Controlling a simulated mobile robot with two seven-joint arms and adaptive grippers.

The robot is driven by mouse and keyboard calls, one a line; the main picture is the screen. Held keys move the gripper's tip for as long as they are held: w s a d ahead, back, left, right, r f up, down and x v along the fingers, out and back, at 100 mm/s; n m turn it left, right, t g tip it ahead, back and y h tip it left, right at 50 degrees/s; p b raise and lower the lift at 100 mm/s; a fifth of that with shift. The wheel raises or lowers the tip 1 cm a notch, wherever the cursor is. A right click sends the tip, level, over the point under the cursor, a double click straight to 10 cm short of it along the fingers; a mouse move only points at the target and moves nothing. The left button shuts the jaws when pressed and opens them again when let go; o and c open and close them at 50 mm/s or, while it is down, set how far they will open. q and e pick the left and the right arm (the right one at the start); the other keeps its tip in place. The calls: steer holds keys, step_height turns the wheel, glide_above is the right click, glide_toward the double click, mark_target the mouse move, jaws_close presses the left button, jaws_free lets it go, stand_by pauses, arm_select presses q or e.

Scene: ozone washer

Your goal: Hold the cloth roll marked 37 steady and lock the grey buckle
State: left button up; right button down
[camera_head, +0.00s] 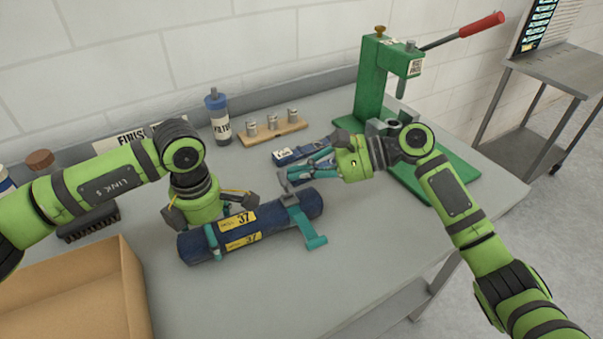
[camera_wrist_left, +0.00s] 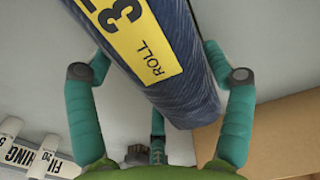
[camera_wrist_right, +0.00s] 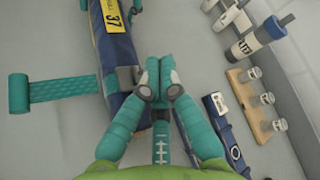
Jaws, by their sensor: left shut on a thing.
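The dark blue cloth roll (camera_head: 275,212), with yellow labels marked 37, lies on the grey table; it also fills the middle of the left wrist view (camera_wrist_left: 172,70). A teal strap (camera_head: 313,240) goes round its right part, with its free end lying toward the front. The grey buckle (camera_head: 290,199) sits on top of the strap, and a grey part sticks up from it. My left gripper (camera_head: 212,240) straddles the roll near its left end, one finger on each side. My right gripper (camera_head: 290,175) has its fingertips together, just behind the buckle; its right wrist view (camera_wrist_right: 158,82) shows nothing clear between them.
A cardboard box (camera_head: 130,280) stands front left. A blue labelled item (camera_head: 288,157) lies behind the right gripper. A filter bottle (camera_head: 218,122) and a wooden block (camera_head: 272,131) with metal cylinders stand at the back. A green press (camera_head: 372,82) stands right. The front table is clear.

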arm_select(q)
steer(key=shift+s+f, duration=0.2)
arm_select(e)
steer(key=w+r+v, duration=0.1)
steer(key=v, duration=1.3)
steer(key=shift+s+a, duration=0.15)
steer(key=shift+s, duration=0.05)
arm_select(q)
steer(key=o, duration=1.5)
steer(key=shift+w, duration=0.2)
arm_select(e)
steer(key=shift+w, duration=0.1)
arm_select(q)
steer(key=shift+r, duration=0.15)
